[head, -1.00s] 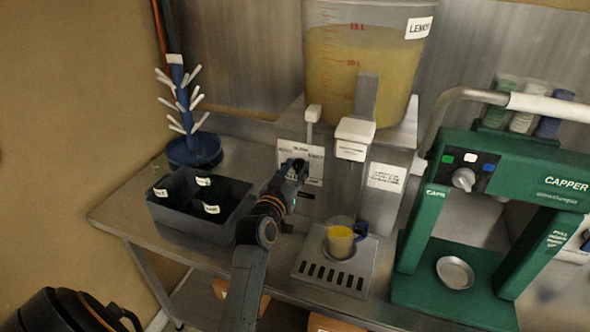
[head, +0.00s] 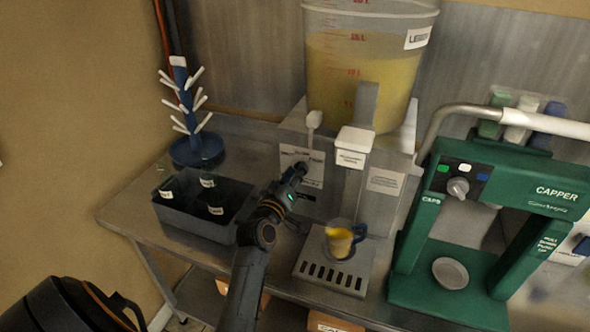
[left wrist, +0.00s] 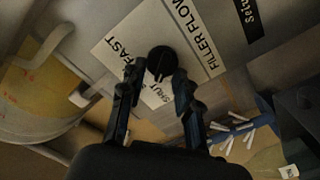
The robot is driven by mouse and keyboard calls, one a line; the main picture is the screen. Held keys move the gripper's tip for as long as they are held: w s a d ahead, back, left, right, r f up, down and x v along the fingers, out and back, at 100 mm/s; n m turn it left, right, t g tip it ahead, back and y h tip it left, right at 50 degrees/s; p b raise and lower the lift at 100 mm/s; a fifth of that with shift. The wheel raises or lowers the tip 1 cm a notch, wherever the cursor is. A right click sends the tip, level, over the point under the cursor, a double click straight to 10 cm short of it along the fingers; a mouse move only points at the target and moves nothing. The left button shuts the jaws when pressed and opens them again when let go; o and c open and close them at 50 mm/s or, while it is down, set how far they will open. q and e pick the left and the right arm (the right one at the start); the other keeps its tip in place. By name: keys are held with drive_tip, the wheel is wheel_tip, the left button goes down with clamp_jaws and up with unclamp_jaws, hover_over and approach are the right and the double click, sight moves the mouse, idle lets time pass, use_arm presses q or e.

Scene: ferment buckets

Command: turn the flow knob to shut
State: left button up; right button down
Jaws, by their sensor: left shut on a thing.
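The flow knob (left wrist: 162,60) is round and black, on a white label (left wrist: 118,50) with "FAST", "SHUT" and "FILLER FLOW" on it. A thin pale mark on the knob seems to point down in the left wrist view, towards the word "SHUT". My left gripper (left wrist: 159,80) is shut on the knob, one finger on each side. In the head view my left gripper (head: 299,168) is at the label on the filler's front (head: 345,192) and hides the knob. My right gripper is not in view.
A cup of yellow liquid (head: 339,242) stands on the drip tray (head: 334,276) under the spout. A clear bucket of yellow liquid (head: 350,75) is above. A dark divided bin (head: 193,224) stands left, and the green capper (head: 410,225) right.

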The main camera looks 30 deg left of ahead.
use_arm(q)
drive_tip(key=shift+a+n, duration=0.1)
drive_tip(key=shift+n, duration=0.7)
drive_tip(key=shift+p, duration=0.3)
drive_tip(key=o, duration=1.2)
drive_tip(key=shift+c, duration=0.2)
drive_tip(key=shift+s, duration=0.1)
drive_tip(key=v, duration=1.1)
drive_tip(key=shift+s, duration=0.4)
drive_tip(key=shift+f, duration=0.1)
